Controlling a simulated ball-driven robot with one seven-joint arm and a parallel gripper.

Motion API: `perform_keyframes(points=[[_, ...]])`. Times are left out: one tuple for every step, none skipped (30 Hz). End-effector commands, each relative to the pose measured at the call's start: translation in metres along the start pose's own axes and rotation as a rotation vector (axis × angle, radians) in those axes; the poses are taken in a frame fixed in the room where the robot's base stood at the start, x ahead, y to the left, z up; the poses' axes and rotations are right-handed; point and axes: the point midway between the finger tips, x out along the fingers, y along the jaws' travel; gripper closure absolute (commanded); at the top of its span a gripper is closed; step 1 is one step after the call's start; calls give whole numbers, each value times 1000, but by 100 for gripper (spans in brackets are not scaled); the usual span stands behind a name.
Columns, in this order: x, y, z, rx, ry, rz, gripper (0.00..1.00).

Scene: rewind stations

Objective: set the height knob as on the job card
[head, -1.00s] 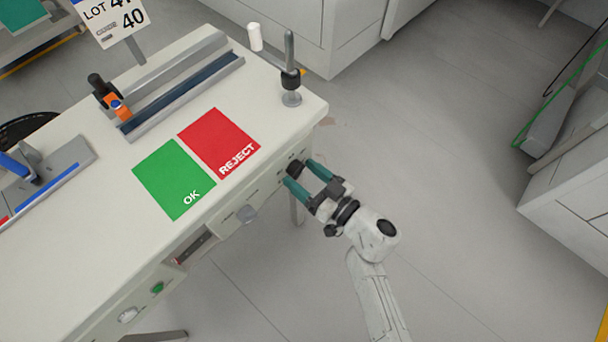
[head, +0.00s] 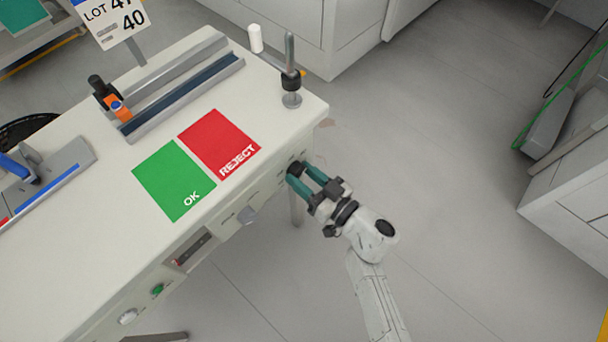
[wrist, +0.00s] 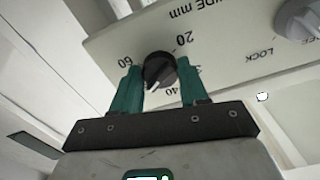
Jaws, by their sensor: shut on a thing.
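The black height knob (wrist: 158,69) sits on the bench's front panel (wrist: 230,62) under a scale with 20, 40 and 60, seen upside down in the wrist view. Its white pointer faces down-left there, between the 40 and 60 marks. My gripper (wrist: 160,74) has its teal fingers on both sides of the knob, shut on it. In the head view my gripper (head: 302,172) is at the bench's front edge, and the fingers mostly hide the knob. The job card (head: 112,20) stands behind the bench and reads LOT 47 and 40, its lot number partly cut off.
A grey knob (wrist: 298,18) beside a LOCK label is on the same panel. The bench top (head: 90,220) carries green OK and red REJECT mats, a guide rail (head: 185,95) and a post (head: 290,75).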

Motion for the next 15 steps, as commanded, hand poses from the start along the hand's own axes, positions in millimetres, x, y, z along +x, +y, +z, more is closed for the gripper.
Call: perform_keyframes(points=[[0,0,0,-2,0,0,87],[0,0,0,-4,0,0,87],[0,0,0,-10,0,0,87],[0,0,0,-16,0,1,87],[0,0,0,-23,0,1,87],[0,0,0,-34,0,1,87],[0,0,0,-45,0,1,87],[0,0,-1,-58,0,1,87],[0,0,-1,-77,0,1,87],[0,0,-1,-93,0,1,87],[0,0,-1,-112,0,1,87],[0,0,-1,-138,0,1,87],[0,0,-1,-160,0,1,87],[0,1,-1,-183,0,1,87],[0,1,-1,-215,0,1,87]])
